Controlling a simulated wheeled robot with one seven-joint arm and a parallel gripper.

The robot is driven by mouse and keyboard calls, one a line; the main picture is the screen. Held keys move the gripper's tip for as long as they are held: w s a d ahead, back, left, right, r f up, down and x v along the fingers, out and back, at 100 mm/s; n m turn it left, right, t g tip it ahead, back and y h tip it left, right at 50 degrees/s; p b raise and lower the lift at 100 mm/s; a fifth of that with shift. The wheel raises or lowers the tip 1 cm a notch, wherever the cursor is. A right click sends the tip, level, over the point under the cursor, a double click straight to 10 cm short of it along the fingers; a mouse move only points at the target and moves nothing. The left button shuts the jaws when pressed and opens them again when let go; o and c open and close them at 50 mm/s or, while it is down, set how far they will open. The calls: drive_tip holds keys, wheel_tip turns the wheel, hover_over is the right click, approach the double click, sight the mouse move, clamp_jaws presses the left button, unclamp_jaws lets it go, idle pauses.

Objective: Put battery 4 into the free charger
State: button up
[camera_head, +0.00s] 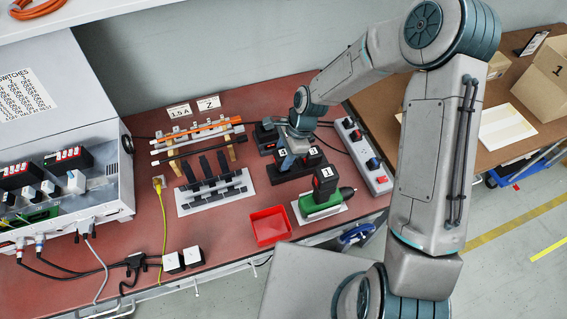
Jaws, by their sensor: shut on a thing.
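My gripper (291,148) reaches down over the black battery stand (290,178). It is shut on a dark battery (283,156) with a white number label too small to read surely, largely covered by the fingers. Another dark battery (312,156), which looks labelled 3, stands just to its right. A black charger (264,137) sits behind and left of my gripper, partly hidden by the arm. I cannot tell whether the held battery touches the stand. Battery 1 (325,178) stands on the green screwdriver (320,203) in front.
A red tray (270,226) lies in front. A tool rack (213,193) and orange and black rods (198,134) stand to the left. A power strip (364,158) lies to the right, with cables nearby. A grey control cabinet (75,140) fills the far left.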

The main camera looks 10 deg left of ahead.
drive_tip(key=shift+r+p, duration=0.75)
drive_tip(key=shift+r, duration=0.55)
